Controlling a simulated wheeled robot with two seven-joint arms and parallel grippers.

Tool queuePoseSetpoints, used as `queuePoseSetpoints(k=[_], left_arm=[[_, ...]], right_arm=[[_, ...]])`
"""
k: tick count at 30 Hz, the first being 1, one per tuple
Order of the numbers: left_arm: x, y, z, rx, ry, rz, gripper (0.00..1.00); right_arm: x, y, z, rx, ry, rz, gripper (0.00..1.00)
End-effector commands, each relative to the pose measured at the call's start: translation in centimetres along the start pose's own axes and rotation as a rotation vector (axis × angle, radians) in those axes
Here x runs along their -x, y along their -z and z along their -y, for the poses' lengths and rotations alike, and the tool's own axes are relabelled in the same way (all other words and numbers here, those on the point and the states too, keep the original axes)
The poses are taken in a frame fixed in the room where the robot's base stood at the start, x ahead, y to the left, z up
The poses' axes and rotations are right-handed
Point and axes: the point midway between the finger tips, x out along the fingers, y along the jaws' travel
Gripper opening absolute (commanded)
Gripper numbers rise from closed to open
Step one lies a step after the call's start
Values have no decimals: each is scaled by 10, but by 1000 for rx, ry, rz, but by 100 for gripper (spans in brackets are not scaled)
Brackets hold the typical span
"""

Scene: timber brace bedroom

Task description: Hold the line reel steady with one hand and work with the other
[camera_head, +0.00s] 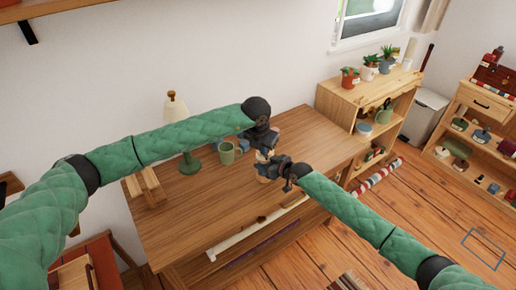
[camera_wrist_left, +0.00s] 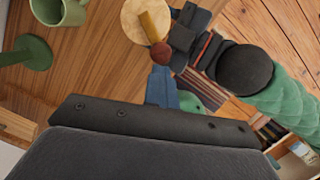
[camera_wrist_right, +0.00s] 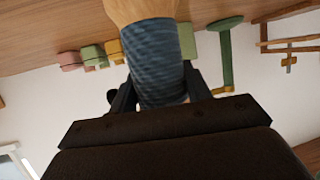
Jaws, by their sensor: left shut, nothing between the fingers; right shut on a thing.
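The line reel has a round pale wooden end (camera_wrist_left: 136,22) with a yellowish crank arm (camera_wrist_left: 152,28) and a red-brown knob (camera_wrist_left: 160,53). Its blue-grey wound line (camera_wrist_right: 155,50) shows in the right wrist view. My right gripper (camera_wrist_right: 160,88) is shut around the wound middle and holds the reel. My left gripper (camera_wrist_left: 162,74) is shut and empty, its tips right by the knob; I cannot tell whether they touch. In the head view both my left gripper (camera_head: 265,143) and my right gripper (camera_head: 280,172) are over the table, largely hiding the reel (camera_head: 263,157).
The wooden table (camera_head: 190,215) carries a green mug (camera_head: 227,155) and a lamp with a green base (camera_head: 189,165) behind my left arm. A wooden stand (camera_head: 150,187) is at its left end. A shelf unit with potted plants (camera_head: 350,82) stands to the right. The table's front left is clear.

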Motion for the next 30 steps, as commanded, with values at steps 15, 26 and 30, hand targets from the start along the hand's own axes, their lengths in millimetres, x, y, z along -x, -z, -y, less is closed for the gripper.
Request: queuePoseSetpoints(k=[15,26,30], left_arm=[[-5,-22,26,466,-111,2,0],[-6,-24,26,508,-123,1,0],[-6,-24,26,507,-122,1,0]], right_arm=[[0,0,2,1,3,-1,18],[0,-1,2,1,3,0,18],[0,-1,2,0,2,1,18]])
